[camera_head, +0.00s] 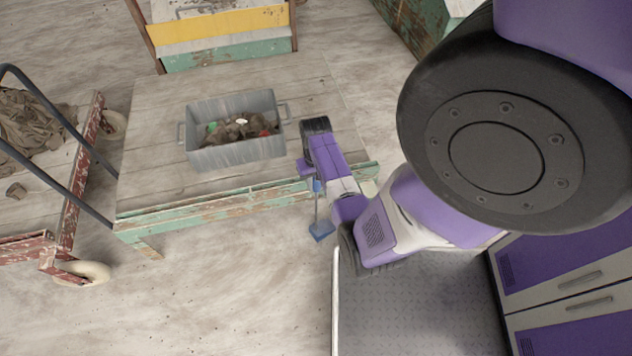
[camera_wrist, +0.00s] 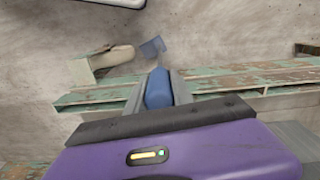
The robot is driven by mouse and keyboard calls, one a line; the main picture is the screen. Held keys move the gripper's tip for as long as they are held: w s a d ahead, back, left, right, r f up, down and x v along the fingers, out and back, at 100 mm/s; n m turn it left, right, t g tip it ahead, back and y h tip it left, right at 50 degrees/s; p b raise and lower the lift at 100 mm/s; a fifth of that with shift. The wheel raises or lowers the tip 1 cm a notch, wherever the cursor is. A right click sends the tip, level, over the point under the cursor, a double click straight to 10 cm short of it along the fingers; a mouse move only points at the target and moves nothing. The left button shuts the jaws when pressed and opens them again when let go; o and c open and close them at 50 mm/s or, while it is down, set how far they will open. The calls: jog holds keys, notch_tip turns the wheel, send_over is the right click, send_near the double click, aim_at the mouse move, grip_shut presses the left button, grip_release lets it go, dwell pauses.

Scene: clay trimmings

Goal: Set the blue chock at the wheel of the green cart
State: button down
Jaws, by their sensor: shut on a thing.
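The blue chock (camera_head: 321,230) hangs low over the floor on a thin rod, in front of a wooden platform with worn green edges (camera_head: 215,208). My gripper (camera_head: 317,184) is shut on the chock's blue handle, beside the platform's front right edge. In the wrist view the handle (camera_wrist: 158,90) sits between the fingers, and the chock (camera_wrist: 152,47) shows past it. A cream, wheel-like part (camera_wrist: 112,57) lies just left of the chock, apart from it in the picture. I cannot tell whether the platform is the green cart. Whether the chock touches the floor is unclear.
A grey bin (camera_head: 235,152) of clay scraps stands on the platform. A red cart (camera_head: 75,210) with cream wheels stands at the left. A green and yellow box (camera_head: 225,40) is behind, a green crate (camera_head: 415,25) at top right. Floor in front is clear.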

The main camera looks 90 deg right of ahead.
jog(key=shift+f, duration=0.35)
dwell(0.4)
jog(key=c, duration=1)
grip_release()
jog(key=shift+c, duration=0.2)
jog(key=shift+r+p, duration=1.1)
jog(key=shift+r, duration=2.8)
